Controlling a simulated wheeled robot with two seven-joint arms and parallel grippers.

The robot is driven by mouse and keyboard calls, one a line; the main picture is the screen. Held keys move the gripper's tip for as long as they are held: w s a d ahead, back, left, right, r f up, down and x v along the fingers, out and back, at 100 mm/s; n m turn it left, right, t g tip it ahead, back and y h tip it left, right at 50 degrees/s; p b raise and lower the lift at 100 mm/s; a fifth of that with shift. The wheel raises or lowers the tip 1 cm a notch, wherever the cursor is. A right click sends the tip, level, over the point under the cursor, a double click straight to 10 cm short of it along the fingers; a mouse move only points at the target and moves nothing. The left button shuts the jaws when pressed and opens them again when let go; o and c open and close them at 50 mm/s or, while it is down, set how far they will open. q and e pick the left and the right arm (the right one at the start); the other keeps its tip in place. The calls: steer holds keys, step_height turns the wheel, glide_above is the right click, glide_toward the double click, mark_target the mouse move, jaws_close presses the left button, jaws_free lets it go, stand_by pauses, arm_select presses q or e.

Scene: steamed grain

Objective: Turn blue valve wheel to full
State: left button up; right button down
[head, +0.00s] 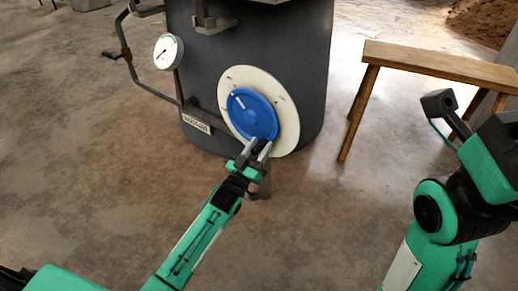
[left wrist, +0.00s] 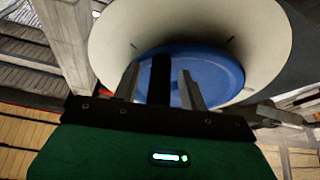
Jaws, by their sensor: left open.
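The blue valve wheel (head: 252,112) is mounted on a round cream plate (head: 287,128) on the front of a dark grey tank. A short white mark shows at the wheel's upper left. My left gripper (head: 257,148) is at the wheel's lower edge, its fingers open and pointing at it. In the left wrist view the wheel (left wrist: 212,72) lies beyond the two fingers (left wrist: 158,88). A dark upright bar stands between the fingers; I cannot tell what it belongs to or whether the fingers touch the wheel.
The dark tank (head: 305,65) stands on a bare concrete floor. A white gauge (head: 168,52) and pipes are left of the wheel, with a small lettered plate (head: 196,124) below. A wooden bench (head: 440,66) stands to the right. The floor at left is clear.

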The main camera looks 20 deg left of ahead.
arm_select(q)
jaws_close()
steer(key=shift+r, duration=0.1)
